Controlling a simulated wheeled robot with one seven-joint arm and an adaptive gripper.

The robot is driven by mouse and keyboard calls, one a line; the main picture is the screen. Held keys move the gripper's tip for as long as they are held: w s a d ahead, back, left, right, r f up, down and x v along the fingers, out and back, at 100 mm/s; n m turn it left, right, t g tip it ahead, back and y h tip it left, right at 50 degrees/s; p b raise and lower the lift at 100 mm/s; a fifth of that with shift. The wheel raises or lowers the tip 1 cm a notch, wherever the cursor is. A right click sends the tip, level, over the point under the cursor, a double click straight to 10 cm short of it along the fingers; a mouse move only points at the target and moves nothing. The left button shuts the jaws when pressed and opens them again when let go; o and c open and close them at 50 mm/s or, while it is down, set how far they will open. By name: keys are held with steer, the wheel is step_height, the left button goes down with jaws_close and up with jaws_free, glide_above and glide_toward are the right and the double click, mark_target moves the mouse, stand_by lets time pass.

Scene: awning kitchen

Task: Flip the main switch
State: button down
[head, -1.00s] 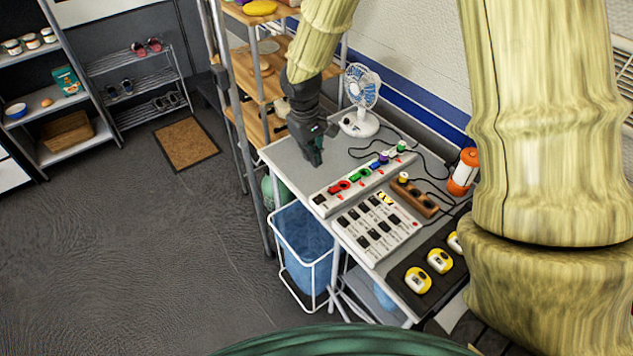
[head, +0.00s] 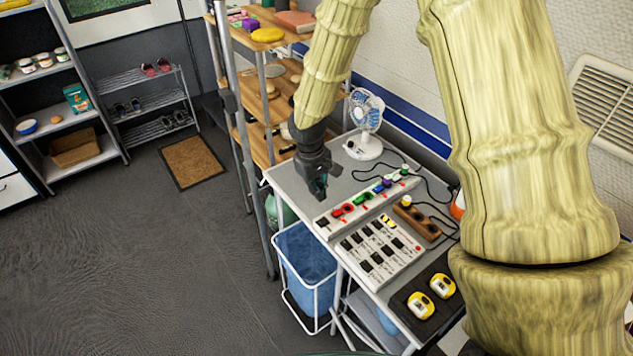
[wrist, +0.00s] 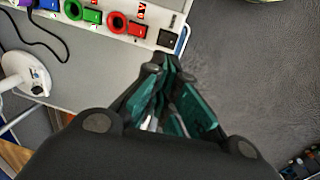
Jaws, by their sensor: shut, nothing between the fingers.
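A long white power strip (head: 349,221) with red, green, blue and purple pieces along it lies on the grey table top. A black rocker switch (head: 322,222), which looks like the main switch, sits at its near left end. The switch also shows in the wrist view (wrist: 170,39), just beyond the fingertips, beside the red piece (wrist: 117,23). My gripper (head: 319,196) is shut and empty, pointing down over the table close to that end of the strip. In the wrist view its fingertips (wrist: 165,64) appear just short of the switch; I cannot tell the exact gap.
A white panel of black switches (head: 375,252) and a brown wooden socket block (head: 417,221) lie beside the strip. A small fan (head: 364,125) stands at the back, with black cables nearby. Yellow tape measures (head: 420,305) are at the near end. A blue bin (head: 306,258) stands left of the table.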

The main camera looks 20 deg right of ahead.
mark_target(321, 218)
steer(key=shift+w+d+f+p, duration=0.15)
steer(key=shift+f+p, duration=0.4)
steer(key=shift+f, duration=1)
steer(key=shift+s+d+f+p, duration=0.15)
steer(key=shift+f+p, duration=0.35)
steer(key=shift+f, duration=1.05)
steer(key=shift+w+d+f+p, duration=0.15)
steer(key=shift+f+p, duration=0.4)
steer(key=shift+f, duration=1)
steer(key=shift+d, duration=0.1)
steer(key=shift+f, duration=0.1)
